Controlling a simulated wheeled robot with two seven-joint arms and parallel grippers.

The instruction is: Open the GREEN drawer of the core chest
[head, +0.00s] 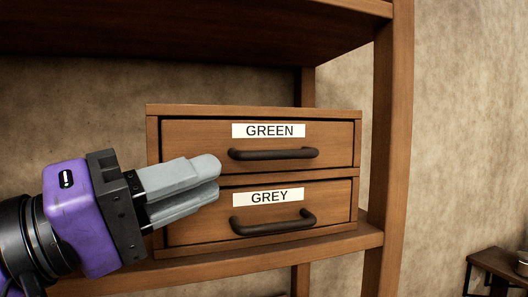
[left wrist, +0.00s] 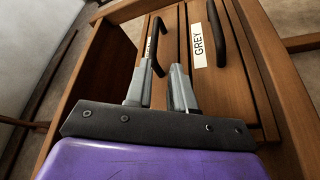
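The core chest (head: 250,110) is a wooden two-drawer box on a shelf. Its upper drawer, the GREEN drawer (head: 190,134), has a white label and a dark bar handle (head: 273,154); it looks shut. My left gripper (head: 220,178) is in front of the chest, its grey fingertips just left of and slightly below the GREEN handle's left end. In the left wrist view the fingers (left wrist: 160,80) stand apart with a gap, and the GREEN handle (left wrist: 156,45) shows beyond and between the tips. I cannot tell whether they touch it. My right gripper is in neither view.
The GREY drawer (head: 195,226) sits below, shut, with its own dark handle (head: 272,226) close under my fingers. A wooden post (head: 388,140) rises right of the chest, and a shelf board (head: 180,25) spans above. A small table (head: 497,262) stands at lower right.

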